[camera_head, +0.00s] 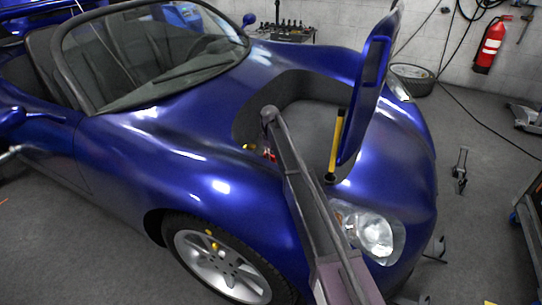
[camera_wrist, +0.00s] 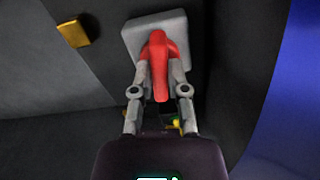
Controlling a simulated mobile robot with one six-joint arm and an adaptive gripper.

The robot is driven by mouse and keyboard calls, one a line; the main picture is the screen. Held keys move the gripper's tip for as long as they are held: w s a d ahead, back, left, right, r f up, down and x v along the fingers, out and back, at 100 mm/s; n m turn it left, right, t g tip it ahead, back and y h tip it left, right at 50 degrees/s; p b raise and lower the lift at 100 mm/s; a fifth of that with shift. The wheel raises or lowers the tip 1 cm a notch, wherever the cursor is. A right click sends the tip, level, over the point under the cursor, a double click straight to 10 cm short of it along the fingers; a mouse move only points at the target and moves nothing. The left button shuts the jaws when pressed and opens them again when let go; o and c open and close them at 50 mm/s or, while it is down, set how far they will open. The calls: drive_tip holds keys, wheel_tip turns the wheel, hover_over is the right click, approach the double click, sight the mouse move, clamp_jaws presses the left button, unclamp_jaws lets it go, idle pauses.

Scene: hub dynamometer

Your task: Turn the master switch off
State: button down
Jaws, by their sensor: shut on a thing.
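The master switch has a red handle (camera_wrist: 159,62) on a light grey square base (camera_wrist: 133,36), fixed to the dark wall of the car's front compartment. In the wrist view my gripper (camera_wrist: 158,75) has one finger on each side of the red handle and is shut on it. The handle points down toward my gripper in that view. In the head view a small bit of red (camera_head: 269,155) shows beside the end of my arm, and the rest of the switch is hidden.
The blue car (camera_head: 200,120) has its front lid (camera_head: 370,80) raised, with a yellow and black strut (camera_head: 336,145) beside the opening. A small yellow block (camera_wrist: 73,33) sits left of the switch. A fire extinguisher (camera_head: 489,44) hangs on the back wall.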

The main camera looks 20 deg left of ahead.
drive_tip(key=shift+s+n, duration=0.1)
drive_tip(key=shift+n, duration=0.9)
drive_tip(key=c, duration=0.6)
unclamp_jaws()
drive_tip(key=shift+c, duration=0.2)
